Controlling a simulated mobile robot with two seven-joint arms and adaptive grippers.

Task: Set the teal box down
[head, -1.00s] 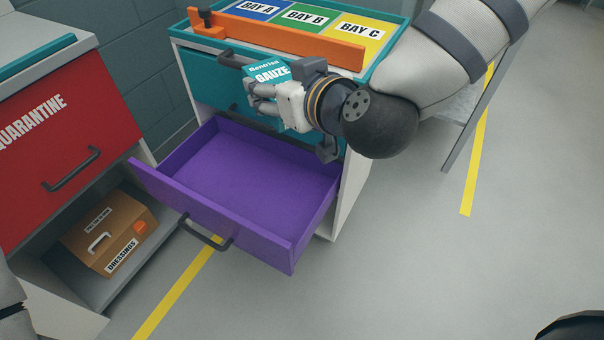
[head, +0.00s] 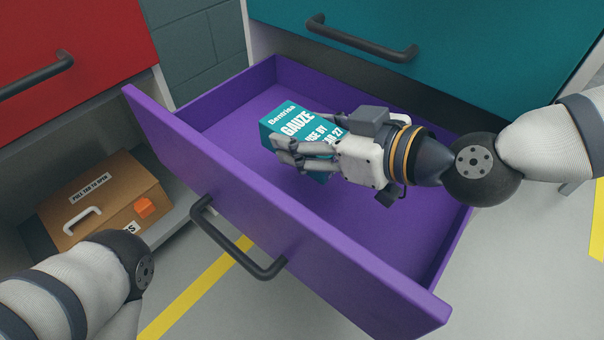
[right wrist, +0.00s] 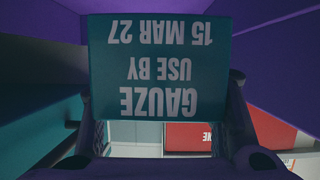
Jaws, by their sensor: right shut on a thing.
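The teal box (head: 290,117), labelled gauze with a use-by date, is in my right gripper (head: 290,154). The gripper's fingers are closed around it. The box is over the inside of the open purple drawer (head: 250,195), tilted in the picture; I cannot tell whether it touches the drawer floor. In the right wrist view the box (right wrist: 160,65) fills the upper middle between the two fingers, its lettering upside down, with purple surfaces around it. My left arm shows at the lower left of the head view, but its gripper is out of the picture.
The drawer looks otherwise empty. A black handle (head: 238,240) sticks out from its front. A teal drawer front (head: 470,45) is above it. A red quarantine cabinet (head: 75,40) stands left, with a brown dressings box (head: 105,200) on the shelf below.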

